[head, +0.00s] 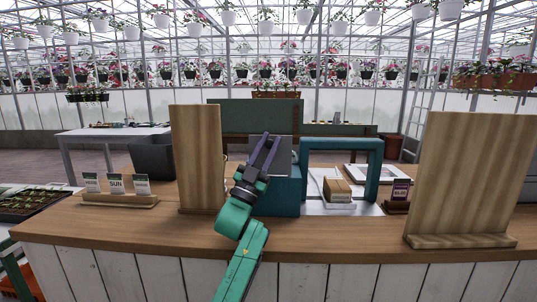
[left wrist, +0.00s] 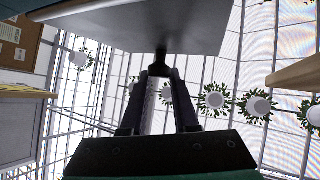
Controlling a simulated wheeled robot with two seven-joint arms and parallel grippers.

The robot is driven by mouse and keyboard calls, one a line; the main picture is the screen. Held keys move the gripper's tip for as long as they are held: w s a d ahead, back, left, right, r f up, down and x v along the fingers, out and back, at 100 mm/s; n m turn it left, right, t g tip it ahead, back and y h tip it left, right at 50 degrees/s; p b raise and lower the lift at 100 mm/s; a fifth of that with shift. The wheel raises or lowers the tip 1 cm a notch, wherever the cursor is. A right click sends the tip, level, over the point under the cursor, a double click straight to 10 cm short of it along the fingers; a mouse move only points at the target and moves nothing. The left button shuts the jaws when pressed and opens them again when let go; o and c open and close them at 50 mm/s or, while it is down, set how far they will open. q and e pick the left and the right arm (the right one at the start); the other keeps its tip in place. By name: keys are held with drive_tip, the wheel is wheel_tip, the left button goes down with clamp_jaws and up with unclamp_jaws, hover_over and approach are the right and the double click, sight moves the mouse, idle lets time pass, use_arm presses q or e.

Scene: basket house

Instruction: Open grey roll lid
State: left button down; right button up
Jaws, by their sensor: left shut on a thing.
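The grey roll lid (head: 285,158) is a flat grey panel at the front of a teal box (head: 283,196) on the wooden counter. In the left wrist view the grey lid (left wrist: 150,22) fills the upper middle, with a dark handle (left wrist: 161,58) at its lower edge. My left gripper (head: 268,144) reaches over the counter in front of the lid and hides part of it. In the left wrist view its fingers (left wrist: 160,78) are closed on the dark handle. My right gripper is out of view.
A tall wooden board (head: 196,150) stands close left of my left arm. Another wooden board (head: 470,170) stands at the right. A teal frame (head: 372,165) with a small cardboard box (head: 337,189) is right of the teal box. Seed packets (head: 115,185) stand at the left.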

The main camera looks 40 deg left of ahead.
use_arm(q)
drive_tip(key=shift+s+d+f, duration=0.25)
drive_tip(key=shift+d+f, duration=0.1)
drive_tip(key=shift+f, duration=0.15)
drive_tip(key=c, duration=1.4)
unclamp_jaws()
drive_tip(key=shift+s, duration=0.25)
drive_tip(key=o, duration=0.5)
drive_tip(key=shift+w+d+r, duration=0.1)
drive_tip(key=shift+d, duration=0.05)
drive_tip(key=shift+o, duration=1.4)
drive_tip(key=shift+w, duration=0.35)
drive_tip(key=b+v, duration=0.2)
drive_tip(key=v, duration=0.5)
drive_tip(key=shift+s+f, duration=0.25)
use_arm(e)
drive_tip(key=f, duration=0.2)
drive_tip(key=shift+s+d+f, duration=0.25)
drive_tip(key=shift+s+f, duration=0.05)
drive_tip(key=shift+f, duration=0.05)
